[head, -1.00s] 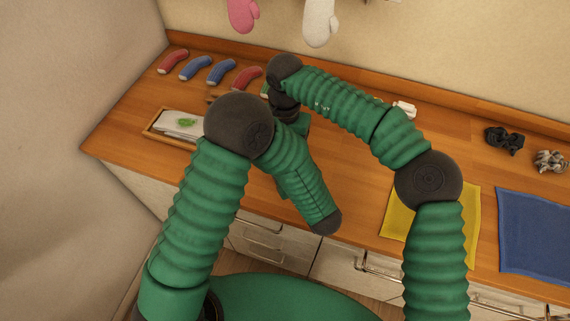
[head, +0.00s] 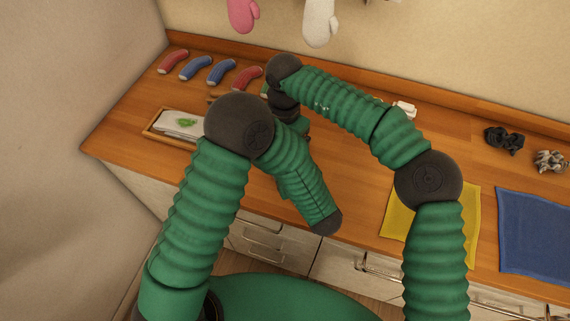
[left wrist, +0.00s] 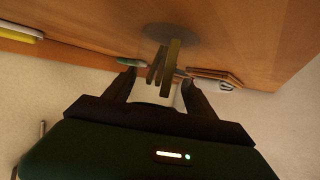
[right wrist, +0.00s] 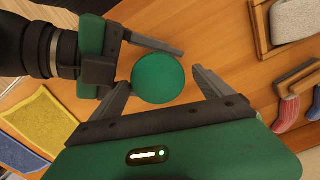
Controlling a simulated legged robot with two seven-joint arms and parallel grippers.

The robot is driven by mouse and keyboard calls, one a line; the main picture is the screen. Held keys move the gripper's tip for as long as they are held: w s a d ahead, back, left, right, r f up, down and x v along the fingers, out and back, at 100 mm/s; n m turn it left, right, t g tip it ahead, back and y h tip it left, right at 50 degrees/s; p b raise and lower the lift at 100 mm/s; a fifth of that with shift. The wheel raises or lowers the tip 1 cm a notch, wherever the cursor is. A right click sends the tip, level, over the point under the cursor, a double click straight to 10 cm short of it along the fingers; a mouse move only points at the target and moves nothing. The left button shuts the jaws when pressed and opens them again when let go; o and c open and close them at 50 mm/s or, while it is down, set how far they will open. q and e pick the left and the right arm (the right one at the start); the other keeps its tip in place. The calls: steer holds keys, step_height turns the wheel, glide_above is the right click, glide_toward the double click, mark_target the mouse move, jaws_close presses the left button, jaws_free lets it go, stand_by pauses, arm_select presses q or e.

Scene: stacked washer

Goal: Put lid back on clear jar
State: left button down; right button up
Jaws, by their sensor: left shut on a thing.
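A round green disc, which looks like the lid (right wrist: 158,78), shows from above in the right wrist view. My right gripper (right wrist: 161,76) is open, its fingers on either side of the lid. My left gripper (right wrist: 143,60) comes in from the upper left beside the lid. In the left wrist view, my left gripper (left wrist: 158,88) is shut on a pale see-through thing, apparently the clear jar (left wrist: 155,94). Two thin olive-brown strips stand just past it; I cannot tell what they are. In the head view my arms hide the jar, lid and both grippers' fingertips.
A wooden tray (head: 152,135) with a white cloth lies at the counter's left. Several red and blue socks (head: 221,71) lie behind it. A yellow cloth (head: 394,222), a blue cloth (head: 535,235) and dark scrunchies (head: 503,140) are on the right. The wooden counter between is mostly clear.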

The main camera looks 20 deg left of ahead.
steer(key=shift+r, duration=2.25)
steer(key=shift+c, duration=0.2)
steer(key=shift+r, duration=0.25)
steer(key=shift+c, duration=1)
step_height(320, 180, up, 3)
steer(key=n, duration=0.3)
